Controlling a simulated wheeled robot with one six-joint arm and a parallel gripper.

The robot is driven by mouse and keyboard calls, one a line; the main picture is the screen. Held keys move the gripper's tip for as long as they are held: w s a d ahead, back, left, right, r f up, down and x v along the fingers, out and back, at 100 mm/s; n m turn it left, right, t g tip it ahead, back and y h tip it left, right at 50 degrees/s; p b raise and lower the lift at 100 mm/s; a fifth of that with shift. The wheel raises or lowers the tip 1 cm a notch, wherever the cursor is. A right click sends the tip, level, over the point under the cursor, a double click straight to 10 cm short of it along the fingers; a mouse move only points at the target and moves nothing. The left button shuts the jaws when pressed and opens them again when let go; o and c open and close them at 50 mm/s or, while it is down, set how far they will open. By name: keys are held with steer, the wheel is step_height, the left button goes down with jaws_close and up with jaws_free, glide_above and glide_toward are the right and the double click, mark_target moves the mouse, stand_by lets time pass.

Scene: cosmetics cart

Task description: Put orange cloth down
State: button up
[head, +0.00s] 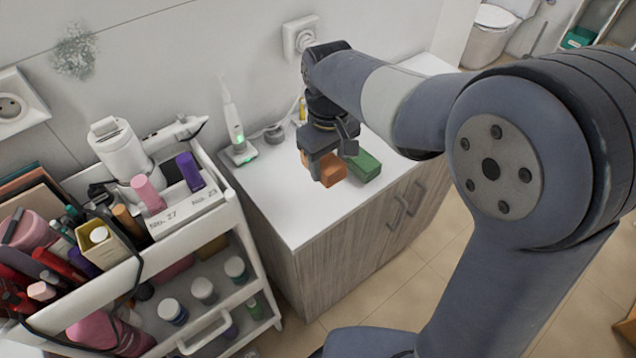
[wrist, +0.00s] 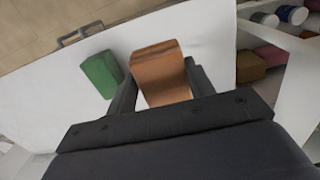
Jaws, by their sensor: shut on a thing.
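The orange cloth (head: 332,172) is a folded block held between the fingers of my gripper (head: 332,160). It is over the white cabinet top (head: 270,205); I cannot tell whether it touches the surface. In the wrist view the orange cloth (wrist: 160,72) sits between the two dark fingers of my gripper (wrist: 158,88), which are shut on it. A green folded cloth (head: 364,166) lies on the cabinet top just right of the orange one. In the wrist view the green cloth (wrist: 101,73) is to the left, apart from the orange cloth.
An electric toothbrush (head: 236,130) on its stand and a small grey round item (head: 274,132) stand toward the wall. A white cart (head: 262,262) full of cosmetics is at the left. The front left of the cabinet top is clear.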

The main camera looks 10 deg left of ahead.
steer(key=f, duration=0.1)
steer(key=a+f, duration=0.1)
steer(key=f, duration=0.2)
steer(key=shift+s+a+f, duration=0.1)
steer(key=shift+a+f, duration=0.2)
steer(key=shift+f, duration=2.3)
steer(key=o, duration=0.9)
step_height(320, 180, up, 12)
steer(key=shift+f, duration=0.1)
